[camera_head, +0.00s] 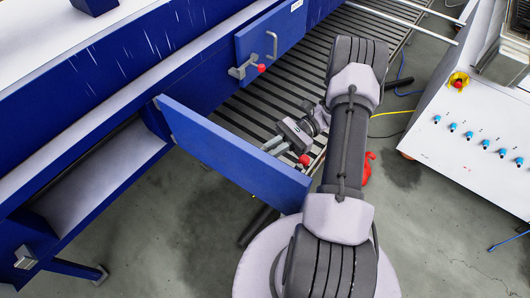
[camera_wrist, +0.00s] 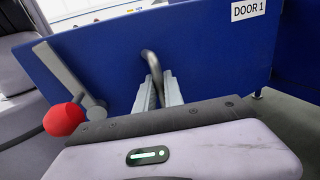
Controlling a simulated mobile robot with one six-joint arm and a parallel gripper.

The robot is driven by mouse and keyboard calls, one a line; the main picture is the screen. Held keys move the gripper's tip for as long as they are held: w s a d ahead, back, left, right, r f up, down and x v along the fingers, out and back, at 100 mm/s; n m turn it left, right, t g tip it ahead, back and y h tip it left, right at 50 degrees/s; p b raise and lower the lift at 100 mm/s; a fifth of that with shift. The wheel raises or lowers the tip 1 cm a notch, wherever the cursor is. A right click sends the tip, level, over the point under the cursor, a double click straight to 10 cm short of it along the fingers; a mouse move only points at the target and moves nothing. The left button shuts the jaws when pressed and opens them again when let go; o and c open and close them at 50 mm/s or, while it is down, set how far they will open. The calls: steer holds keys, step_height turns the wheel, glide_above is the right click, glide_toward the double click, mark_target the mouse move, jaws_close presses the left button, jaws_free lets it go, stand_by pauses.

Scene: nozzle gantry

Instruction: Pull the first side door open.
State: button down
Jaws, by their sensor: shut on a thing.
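The first side door (camera_head: 232,152) is a blue panel that stands swung out from the blue machine, leaving an opening behind it. In the wrist view the same door (camera_wrist: 215,50) carries a "DOOR 1" label. My gripper (camera_wrist: 158,92) is shut on the door's metal bar handle (camera_wrist: 151,62). A grey latch lever with a red knob (camera_wrist: 63,119) is left of the handle. In the head view my gripper (camera_head: 287,140) is at the door's far face, and the handle is mostly hidden there.
A second blue door (camera_head: 275,38) with a handle and red-knobbed latch (camera_head: 248,68) is closed farther along the machine. A white control cabinet (camera_head: 465,145) with blue knobs stands at the right. Slatted grating (camera_head: 330,45) and concrete floor lie between.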

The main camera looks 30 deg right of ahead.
steer(key=c, duration=1.5)
jaws_free()
steer(key=shift+o, duration=0.2)
steer(key=shift+d, duration=0.1)
steer(key=d, duration=0.7)
steer(key=shift+w+d+p, duration=0.15)
steer(key=shift+w+p, duration=0.05)
steer(key=shift+p, duration=0.2)
